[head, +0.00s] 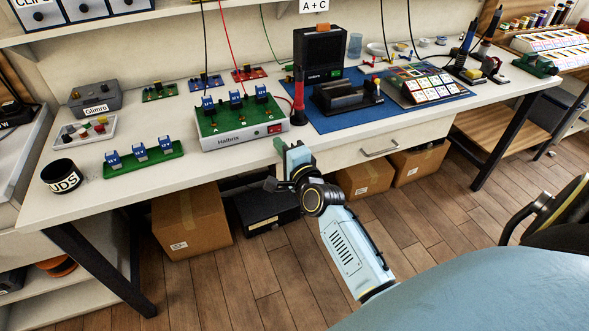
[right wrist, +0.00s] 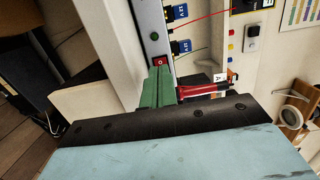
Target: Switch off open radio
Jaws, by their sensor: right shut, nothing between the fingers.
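The open radio (head: 235,125) is a white case with a green board on top, lettered A, B and C, with several blue parts standing on it. It sits on the workbench near the front edge. A red rocker switch (head: 275,128) is on the right of its front face. My right gripper (head: 281,146) is shut and empty, just below and in front of that switch. In the right wrist view the green fingertips (right wrist: 160,69) point at the red switch (right wrist: 160,61) and lie right by it. I cannot tell whether they touch it. My left gripper is not in view.
A red and black upright tool (head: 298,98) stands close to the radio's right side. A blue mat (head: 340,119) with a black radio (head: 318,52) lies to the right. A green board (head: 145,160) and a black cup (head: 63,176) are at left. Boxes (head: 190,220) stand under the bench.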

